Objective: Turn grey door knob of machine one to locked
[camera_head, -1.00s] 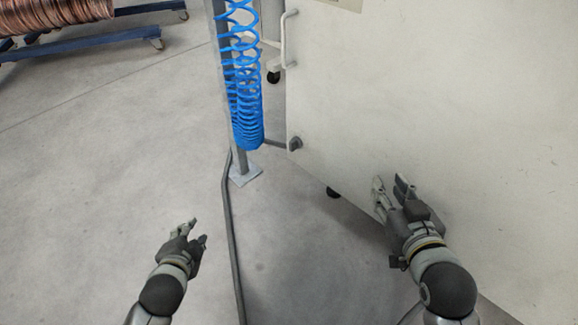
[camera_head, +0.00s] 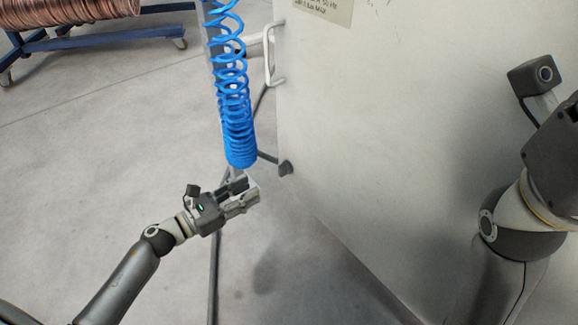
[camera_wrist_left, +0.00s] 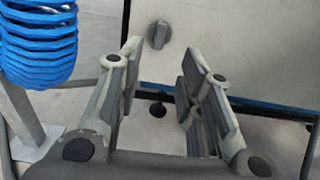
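The grey door knob (camera_head: 285,168) sits at the lower left edge of the pale machine door (camera_head: 400,140). In the left wrist view the knob (camera_wrist_left: 158,34) is a round grey disc with a raised grip bar that stands close to upright. My left gripper (camera_head: 250,192) is open and empty, to the left of and a little below the knob in the head view. In the left wrist view its fingers (camera_wrist_left: 165,85) are spread, with the knob beyond them and between their tips. My right arm is at the right; its gripper fingers are not visible.
A coiled blue hose (camera_head: 236,130) hangs just above my left gripper, and shows at the left wrist view's upper left (camera_wrist_left: 38,45). A white door handle (camera_head: 271,55) is above the knob. A copper coil (camera_head: 70,10) on a blue cart stands far left. The left floor is clear.

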